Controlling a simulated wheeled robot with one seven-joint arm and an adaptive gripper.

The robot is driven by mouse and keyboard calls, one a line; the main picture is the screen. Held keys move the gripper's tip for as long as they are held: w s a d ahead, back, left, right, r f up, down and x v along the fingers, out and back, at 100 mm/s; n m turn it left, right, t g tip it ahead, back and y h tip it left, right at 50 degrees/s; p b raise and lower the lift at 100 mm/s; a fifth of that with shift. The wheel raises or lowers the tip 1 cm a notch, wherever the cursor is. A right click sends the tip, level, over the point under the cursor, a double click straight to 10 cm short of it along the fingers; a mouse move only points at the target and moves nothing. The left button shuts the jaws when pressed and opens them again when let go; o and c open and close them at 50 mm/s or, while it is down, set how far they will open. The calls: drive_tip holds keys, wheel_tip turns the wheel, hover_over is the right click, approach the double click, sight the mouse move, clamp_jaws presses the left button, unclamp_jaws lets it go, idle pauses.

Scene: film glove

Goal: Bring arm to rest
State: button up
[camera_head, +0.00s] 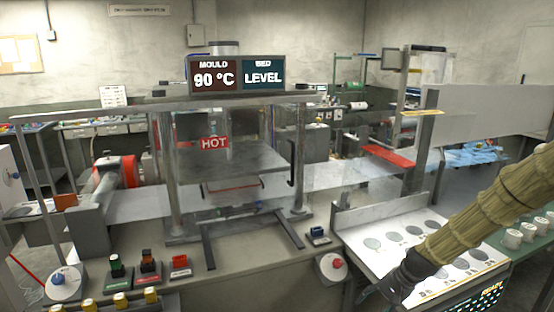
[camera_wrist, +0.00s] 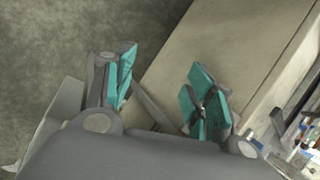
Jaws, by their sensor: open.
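My gripper (camera_wrist: 160,95) shows in the wrist view with its two teal-padded fingers spread wide apart. Nothing is between the fingers. Below them are grey floor and the pale side of a cabinet or bench (camera_wrist: 215,50). In the head view my arm, in a tan ribbed sleeve, reaches in from the right edge down to the lower right. Its dark end is in front of the white panel with grey round spots (camera_head: 372,243). The gripper's fingers cannot be made out in the head view.
A press with a red HOT sign (camera_head: 214,143) stands at the centre, under a display reading 90 °C and LEVEL (camera_head: 237,76). Clear film (camera_head: 340,172) runs through it. Button boxes (camera_head: 148,270) and knobs line the front bench. White cups (camera_head: 513,238) stand at the right on a green surface.

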drive_tip(key=s+a+f+n+g+h, duration=0.1)
drive_tip(key=s+a+f+n+h, duration=0.1)
drive_tip(key=s+f, duration=0.65)
drive_tip(key=s+a+f+n+h, duration=0.15)
drive_tip(key=s+f, duration=0.35)
drive_tip(key=s, duration=0.6)
drive_tip(key=s+a+f+n+g+h, duration=0.1)
drive_tip(key=s+f+n, duration=0.1)
drive_tip(key=s+f, duration=0.6)
drive_tip(key=s+a+r+n, duration=0.1)
drive_tip(key=s+n, duration=0.2)
drive_tip(key=s, duration=1)
drive_tip(key=shift+s+a+t+h, duration=0.3)
drive_tip(key=shift+s+a+h, duration=0.05)
drive_tip(key=shift+a+h, duration=0.1)
drive_tip(key=shift+r, duration=0.1)
